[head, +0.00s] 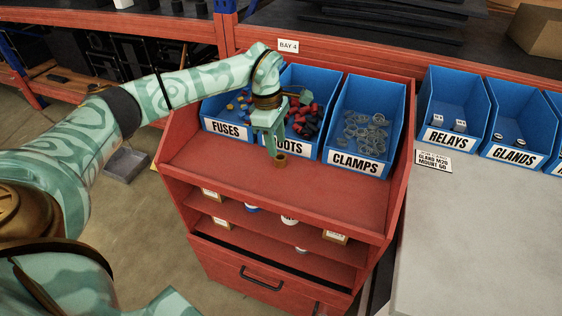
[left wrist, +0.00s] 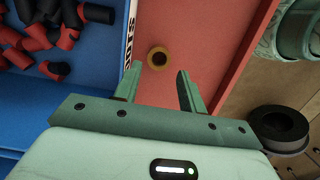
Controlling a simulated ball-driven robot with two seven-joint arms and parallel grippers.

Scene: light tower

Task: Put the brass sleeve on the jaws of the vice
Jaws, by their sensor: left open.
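The brass sleeve (head: 280,161) stands on the red top of the cabinet, in front of the boots bin. In the left wrist view the sleeve (left wrist: 158,58) shows as a small brass ring with a dark hole, ahead of the fingertips and a little left of the middle of the gap. My left gripper (head: 270,148) is open and points down, close to the sleeve and slightly left of it. Its two fingers (left wrist: 161,70) show apart with nothing between them. The vice is not in view. My right gripper is not in view.
The red cabinet top (head: 320,188) is bare in front. A grey bench (head: 480,230) with relays and glands bins lies to the right. Shelves below hold small boxes.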

